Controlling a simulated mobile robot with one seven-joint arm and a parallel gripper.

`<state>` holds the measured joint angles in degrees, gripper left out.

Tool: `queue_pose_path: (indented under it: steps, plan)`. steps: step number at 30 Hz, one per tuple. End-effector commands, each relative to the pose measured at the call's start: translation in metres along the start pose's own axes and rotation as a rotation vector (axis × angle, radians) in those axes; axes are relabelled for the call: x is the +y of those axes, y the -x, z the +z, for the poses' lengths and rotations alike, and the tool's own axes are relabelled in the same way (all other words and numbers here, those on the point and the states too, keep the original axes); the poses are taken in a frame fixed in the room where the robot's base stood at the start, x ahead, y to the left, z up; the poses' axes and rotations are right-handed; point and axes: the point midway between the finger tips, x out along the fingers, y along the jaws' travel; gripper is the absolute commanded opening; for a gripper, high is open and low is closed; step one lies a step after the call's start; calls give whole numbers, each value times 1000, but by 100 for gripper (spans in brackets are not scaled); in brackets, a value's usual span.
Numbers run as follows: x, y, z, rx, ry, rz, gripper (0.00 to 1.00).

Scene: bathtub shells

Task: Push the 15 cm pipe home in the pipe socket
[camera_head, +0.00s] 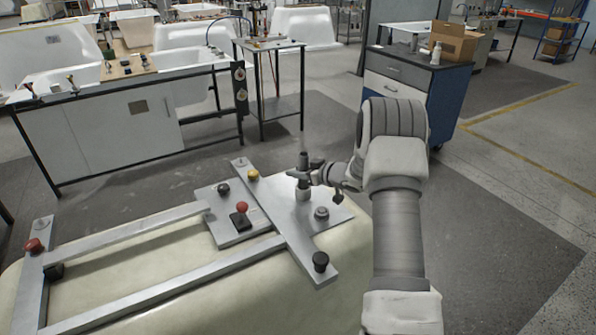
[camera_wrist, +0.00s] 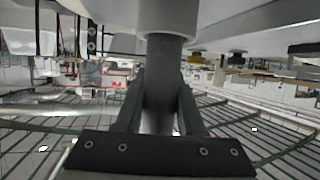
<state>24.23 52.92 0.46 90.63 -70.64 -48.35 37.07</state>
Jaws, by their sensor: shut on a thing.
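The dark grey pipe (camera_head: 303,159) stands about upright at the pipe socket (camera_head: 303,194), a short light-grey collar on the metal plate. My gripper (camera_head: 314,171) comes in from the right and is shut on the pipe above the socket. In the wrist view the pipe (camera_wrist: 163,62) runs between my two fingers (camera_wrist: 160,98), and its end meets the pale rim of the socket (camera_wrist: 168,18) at the top of the picture. The end inside the rim is hidden, so I cannot tell how deep it sits.
The metal frame (camera_head: 160,292) lies on a cream tub shell (camera_head: 190,300). A yellow knob (camera_head: 253,175), a red knob (camera_head: 242,207), a grey round fitting (camera_head: 321,213) and a black knob (camera_head: 320,261) stand near the socket. A blue cabinet (camera_head: 440,108) stands behind, with free floor around it.

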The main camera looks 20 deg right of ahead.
Motion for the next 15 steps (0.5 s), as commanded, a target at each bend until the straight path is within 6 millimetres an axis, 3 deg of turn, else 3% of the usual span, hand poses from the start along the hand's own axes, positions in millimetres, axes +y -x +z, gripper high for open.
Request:
queue_pose_path:
  steps: [2,3,8,9,15]
  plan:
    - [0,-1,4,-2,-1,0,0]
    - [0,-1,4,-2,-1,0,39]
    - [0,-1,3,-2,-1,0,68]
    - [0,-1,3,-2,-1,0,73]
    - [0,-1,3,-2,-1,0,73]
